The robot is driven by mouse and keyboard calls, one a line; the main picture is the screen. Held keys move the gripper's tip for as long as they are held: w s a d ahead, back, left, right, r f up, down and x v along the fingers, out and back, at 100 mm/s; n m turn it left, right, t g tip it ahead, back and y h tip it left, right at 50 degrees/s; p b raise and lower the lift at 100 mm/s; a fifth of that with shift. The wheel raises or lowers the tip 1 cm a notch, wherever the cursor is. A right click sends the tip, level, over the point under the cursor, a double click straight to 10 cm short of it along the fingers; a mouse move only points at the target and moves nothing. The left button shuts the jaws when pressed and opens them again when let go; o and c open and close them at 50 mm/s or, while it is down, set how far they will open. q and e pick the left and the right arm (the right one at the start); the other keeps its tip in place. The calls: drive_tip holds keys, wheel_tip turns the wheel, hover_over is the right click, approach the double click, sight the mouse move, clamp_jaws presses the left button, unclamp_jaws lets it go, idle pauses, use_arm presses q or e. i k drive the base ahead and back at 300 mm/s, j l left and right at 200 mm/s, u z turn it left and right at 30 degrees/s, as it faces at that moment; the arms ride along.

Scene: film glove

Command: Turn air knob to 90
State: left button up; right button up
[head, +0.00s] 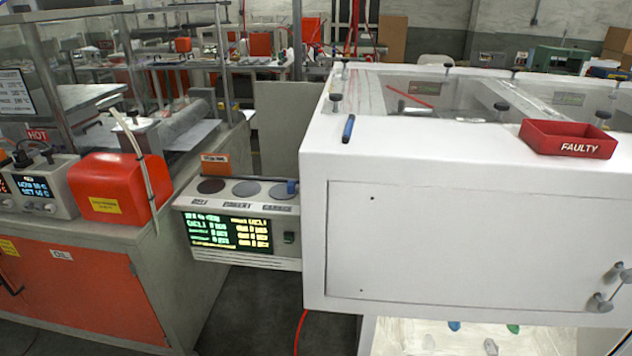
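No knob can be picked out for certain as the air knob. A control panel (240,232) stands left of the white cabinet, with a lit green and yellow display (228,232) and a small dark green switch (289,237). Three round discs (247,188) sit on its top; the labels below them are too small to read. A grey control box (45,188) at the far left has a lit blue-white readout, small knobs (38,206) and a black fitting on top. No dial setting is legible. Neither of my grippers is in view.
A white cabinet (450,240) fills the right, with a red FAULTY tray (568,139) and a blue pen (348,128) on top. A red-orange box (110,187) stands on the left bench. Dark floor (250,310) shows between bench and cabinet, with a red hose.

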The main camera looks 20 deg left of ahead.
sight(291, 187)
drive_tip(key=j, duration=0.8)
drive_tip(key=k+j+z, duration=0.15)
drive_tip(key=j, duration=0.65)
